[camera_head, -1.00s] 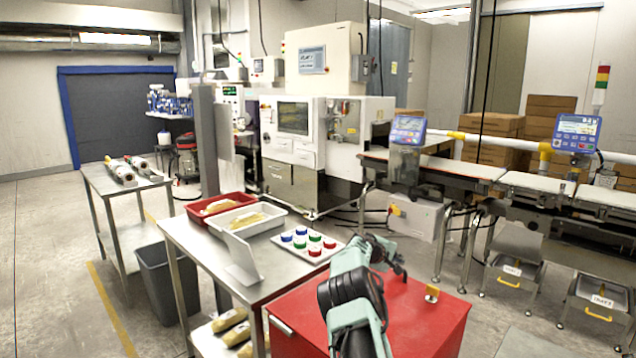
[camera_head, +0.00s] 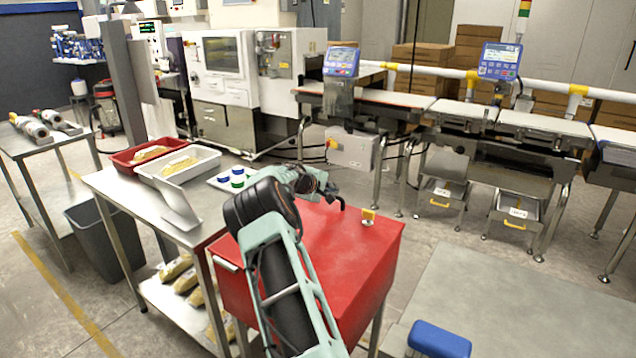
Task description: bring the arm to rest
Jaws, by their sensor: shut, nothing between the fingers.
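My arm reaches up from the bottom middle of the head view. It bends at a dark joint, and its end lies over the red cabinet top (camera_head: 335,262). My gripper (camera_head: 341,204) is small and dark, above the far part of the red top, shut and empty. My arm hides part of the red top and part of the white tray with coloured round pieces (camera_head: 228,179) behind it.
A small yellow-topped item (camera_head: 368,216) stands on the red top, right of my gripper. A steel table (camera_head: 118,183) at left holds a red tray (camera_head: 126,167) and a white tray (camera_head: 207,156). The conveyor (camera_head: 405,101) runs behind. A blue item (camera_head: 438,341) lies at front right.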

